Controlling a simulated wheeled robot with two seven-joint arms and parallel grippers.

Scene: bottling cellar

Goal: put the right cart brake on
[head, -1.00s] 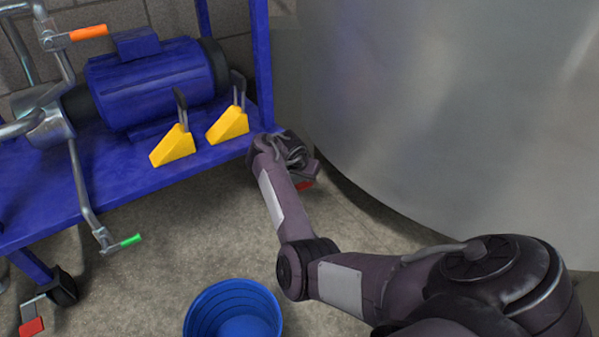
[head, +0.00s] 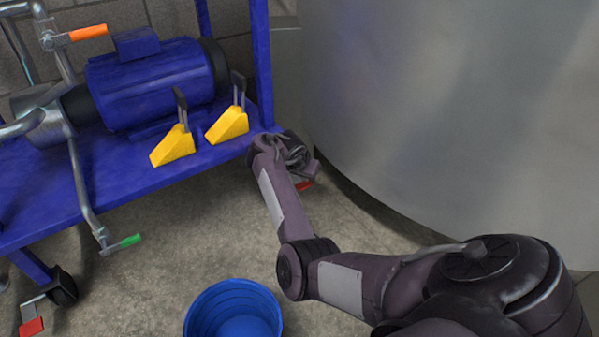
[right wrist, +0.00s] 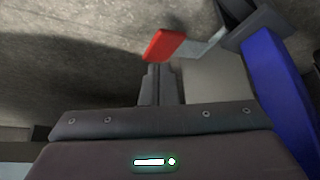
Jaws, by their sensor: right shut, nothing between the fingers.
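The right cart brake is a red pedal (right wrist: 164,44) on a flat metal arm (right wrist: 205,50) in the right wrist view. In the head view only a bit of its red (head: 305,185) shows beside my right wrist, at the cart's right front corner. My right gripper (right wrist: 155,72) is shut and empty, with its fingertips right at the pedal's near edge. I cannot tell whether they touch it. In the head view its fingers are hidden behind my wrist. My left gripper is not in view.
The blue cart (head: 110,192) carries a blue motor (head: 155,83) and two yellow wedges (head: 172,147). Another red pedal (head: 31,327) is by the left wheel (head: 63,288). A blue bucket (head: 235,310) stands on the floor. A large steel tank (head: 440,110) stands close on the right.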

